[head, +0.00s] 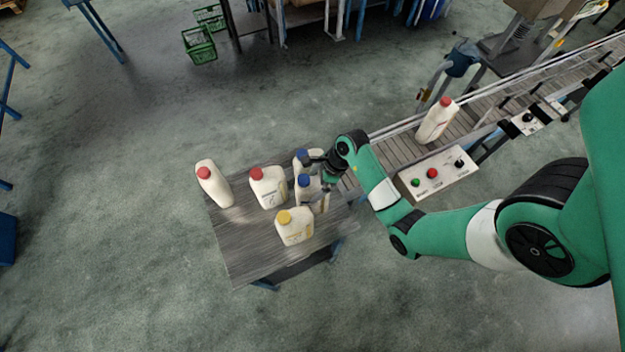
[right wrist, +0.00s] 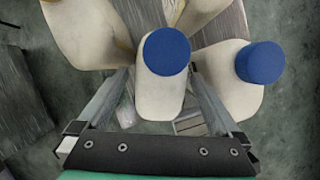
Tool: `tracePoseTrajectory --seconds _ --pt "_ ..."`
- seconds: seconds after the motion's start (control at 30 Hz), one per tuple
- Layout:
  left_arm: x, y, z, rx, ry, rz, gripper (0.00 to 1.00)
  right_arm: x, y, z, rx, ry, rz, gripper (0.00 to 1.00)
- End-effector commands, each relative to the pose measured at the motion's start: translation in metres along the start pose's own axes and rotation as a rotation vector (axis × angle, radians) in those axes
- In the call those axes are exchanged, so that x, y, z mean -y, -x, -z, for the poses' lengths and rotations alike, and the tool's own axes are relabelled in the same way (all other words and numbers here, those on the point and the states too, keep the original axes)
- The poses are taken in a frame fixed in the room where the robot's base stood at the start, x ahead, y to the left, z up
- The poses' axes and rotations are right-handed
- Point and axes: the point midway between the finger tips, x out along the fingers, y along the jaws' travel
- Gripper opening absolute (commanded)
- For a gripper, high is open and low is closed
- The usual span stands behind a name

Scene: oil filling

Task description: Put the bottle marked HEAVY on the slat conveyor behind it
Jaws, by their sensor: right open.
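Two white bottles with blue caps stand on the small table, a front one (head: 306,194) and a back one (head: 302,160). I cannot read HEAVY on any label. My right gripper (head: 318,181) is at the table's right side, by the blue-capped bottles. In the right wrist view, its fingers (right wrist: 158,100) are open on either side of one blue-capped bottle (right wrist: 159,95), apparently the front one. The other blue-capped bottle (right wrist: 245,92) is just outside the right finger. The slat conveyor (head: 395,150) runs from behind the table toward the upper right. My left gripper is out of view.
A yellow-capped bottle (head: 294,230) and two red-capped bottles (head: 268,189) (head: 216,189) share the table (head: 245,252). Another red-capped bottle (head: 436,123) stands on the conveyor. A button panel (head: 438,176) sits at the conveyor's near side. The conveyor's near end looks clear.

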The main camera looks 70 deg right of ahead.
Motion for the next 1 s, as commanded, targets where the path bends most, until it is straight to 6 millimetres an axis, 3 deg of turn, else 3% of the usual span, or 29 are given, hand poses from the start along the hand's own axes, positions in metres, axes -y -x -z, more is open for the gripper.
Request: tracePoseTrajectory --seconds 0.13,0.4,0.67,1.0 --pt "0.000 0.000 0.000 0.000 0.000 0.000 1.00 0.000 -0.006 0.001 -0.001 0.001 -0.002 1.00" --pt "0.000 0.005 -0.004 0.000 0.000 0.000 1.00 0.001 -0.049 0.004 -0.001 0.002 -0.003 1.00" --pt "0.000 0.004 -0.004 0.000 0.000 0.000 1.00 0.001 -0.052 0.003 0.001 0.002 0.001 1.00" --pt "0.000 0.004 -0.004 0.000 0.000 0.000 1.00 0.001 -0.051 0.003 0.000 0.001 0.000 0.39"
